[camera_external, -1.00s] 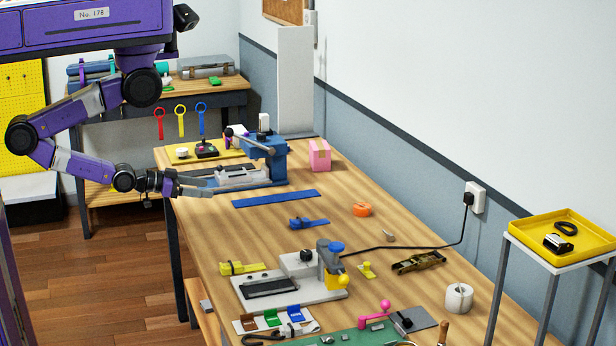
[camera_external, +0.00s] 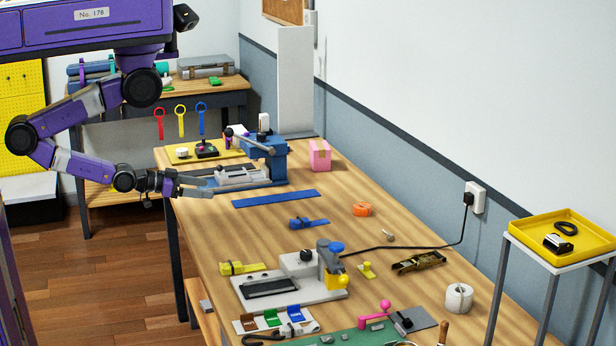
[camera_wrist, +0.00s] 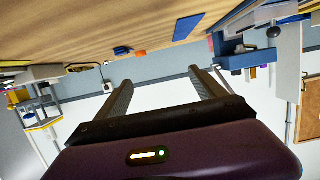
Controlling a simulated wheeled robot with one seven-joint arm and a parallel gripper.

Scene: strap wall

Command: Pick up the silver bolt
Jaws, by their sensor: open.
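A small silver-grey piece (camera_external: 388,235), which looks like the silver bolt, lies on the wooden table (camera_external: 350,190) right of centre, near the black cable. It is too small to make out in detail. My gripper (camera_external: 204,187) is at the table's left edge in the external view, near the blue and grey clamp device and well apart from the silver piece. In the wrist view my gripper (camera_wrist: 160,76) has its two fingers spread wide with nothing between them. I cannot make out the bolt in the wrist view.
The blue device (camera_external: 268,160) stands just right of my gripper. An orange tape roll (camera_external: 362,209), a blue strap (camera_external: 308,222), a brown-green buckle (camera_external: 418,262) and a white roll (camera_external: 458,298) lie around the silver piece. A yellow tray (camera_external: 540,235) stands at the right.

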